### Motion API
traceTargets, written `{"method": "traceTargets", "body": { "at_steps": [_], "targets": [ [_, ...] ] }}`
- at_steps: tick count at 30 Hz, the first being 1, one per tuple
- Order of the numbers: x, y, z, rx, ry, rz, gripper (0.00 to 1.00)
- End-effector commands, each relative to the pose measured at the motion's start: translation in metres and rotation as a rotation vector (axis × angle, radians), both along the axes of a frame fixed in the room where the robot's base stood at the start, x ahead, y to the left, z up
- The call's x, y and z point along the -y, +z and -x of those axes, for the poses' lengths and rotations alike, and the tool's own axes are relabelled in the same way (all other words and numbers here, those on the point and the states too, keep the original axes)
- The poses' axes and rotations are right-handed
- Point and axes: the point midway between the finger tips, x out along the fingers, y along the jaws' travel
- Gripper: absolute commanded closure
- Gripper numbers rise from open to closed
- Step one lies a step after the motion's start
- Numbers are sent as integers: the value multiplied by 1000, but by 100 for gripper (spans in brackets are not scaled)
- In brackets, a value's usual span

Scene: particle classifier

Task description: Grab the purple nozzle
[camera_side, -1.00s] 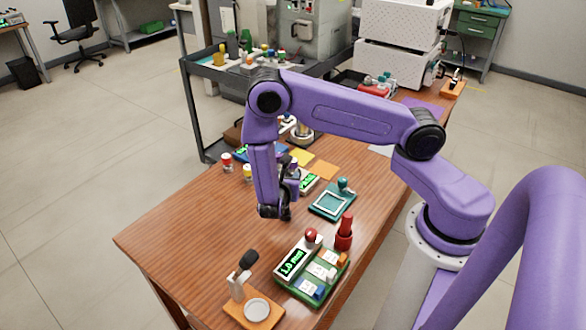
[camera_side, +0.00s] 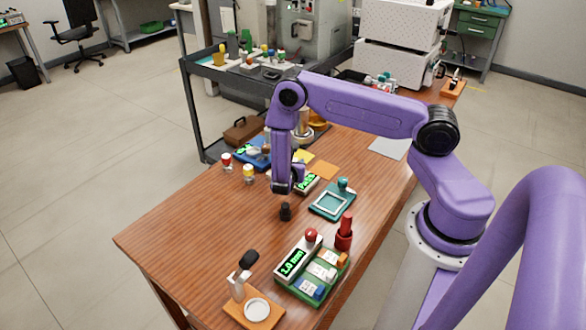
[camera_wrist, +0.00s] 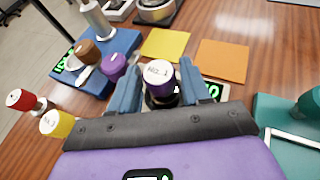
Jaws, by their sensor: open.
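The purple nozzle (camera_wrist: 160,80), with a white labelled top, stands between the two blue fingers of my gripper (camera_wrist: 162,86) in the wrist view. A dark part shows around its lower end. The fingers are apart, one on each side of the nozzle; I cannot tell whether either touches it. In the side view my gripper (camera_side: 287,186) hangs low over the table and points down, and the nozzle is hidden behind it.
Red (camera_wrist: 22,100) and yellow (camera_wrist: 57,124) nozzles stand at the left. A blue tray (camera_wrist: 122,42) carries a purple knob. A green-lit display (camera_side: 308,184) is close by the gripper. A small black piece (camera_side: 285,211) and a teal frame (camera_side: 331,203) are nearby.

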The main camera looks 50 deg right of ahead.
Motion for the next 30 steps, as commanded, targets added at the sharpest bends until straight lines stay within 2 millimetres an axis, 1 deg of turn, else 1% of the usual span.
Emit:
{"method": "traceTargets", "body": {
  "at_steps": [3,10,11,12,14,15,25,30],
  "targets": [
    [7,-3,-3,0,-1,0,53],
    [7,-3,-4,0,0,0,53],
    [7,-3,-4,0,0,0,59],
    [7,-3,-4,0,0,0,72],
    [7,-3,-4,0,0,0,92],
    [7,-3,-4,0,0,0,94],
    [7,-1,-4,1,0,0,94],
    [7,8,-4,2,1,0,94]
  ]
}}
